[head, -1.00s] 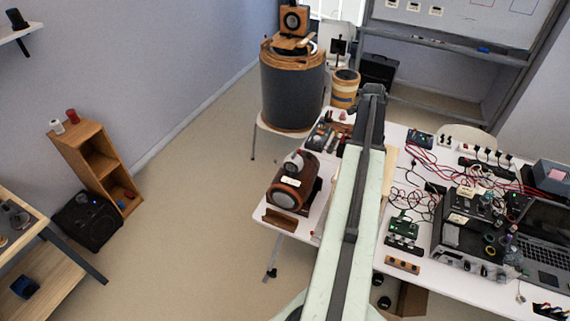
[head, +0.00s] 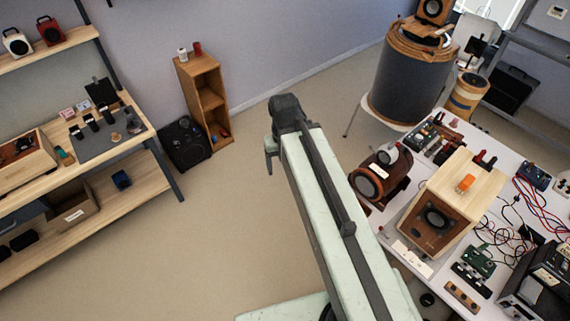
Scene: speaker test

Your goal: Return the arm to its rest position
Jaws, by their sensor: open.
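My pale green arm reaches up the middle of the head view from the bottom edge. Its dark wrist and my gripper (head: 270,156) are at the far end, over bare floor left of the white table (head: 389,232). Only a small dark part of the gripper shows, pointing down beside the wrist; the rest is hidden behind the arm. I see nothing held in it.
On the table stand a light wooden speaker (head: 477,189) with an orange block on top, a round brown speaker (head: 368,187), circuit boards and wires. A dark drum (head: 407,84) stands behind. A wooden shelf (head: 207,95) and workbench (head: 130,143) are left. Open floor lies between.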

